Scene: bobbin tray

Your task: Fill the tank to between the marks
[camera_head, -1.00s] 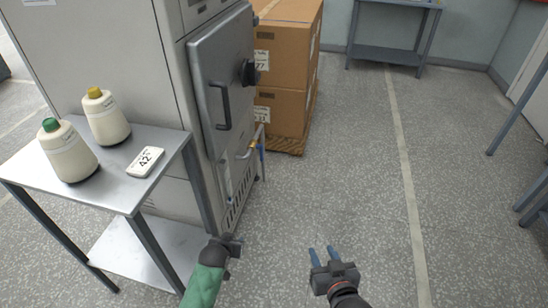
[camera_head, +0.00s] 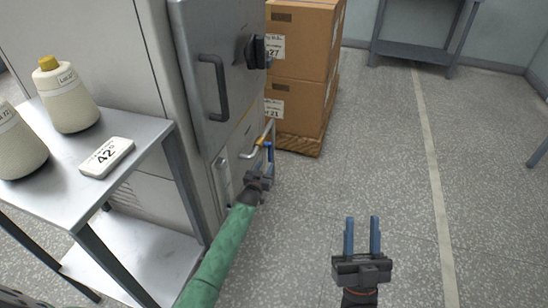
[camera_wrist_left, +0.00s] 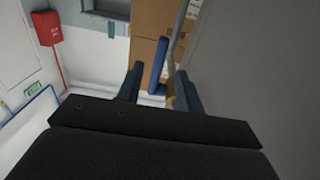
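A tall grey cabinet (camera_head: 150,60) stands at the left, with a narrow upright gauge strip (camera_head: 224,178) low on its front. I cannot read its level or marks. Beside it a pipe (camera_head: 258,142) comes out, with a blue valve lever (camera_head: 268,152). My left gripper (camera_head: 266,170) is low, just in front of the lever. In the left wrist view the blue lever (camera_wrist_left: 158,64) shows upright between the open fingers (camera_wrist_left: 158,84), with a brass-coloured part (camera_wrist_left: 170,102) by the right finger. My right gripper (camera_head: 362,236) is open and empty above the floor.
A metal side table (camera_head: 135,127) at the left holds two cream cones (camera_head: 68,98) and a tag marked 42 (camera_head: 107,157). Stacked cartons (camera_head: 305,60) on a pallet (camera_head: 300,145) stand behind the valve.

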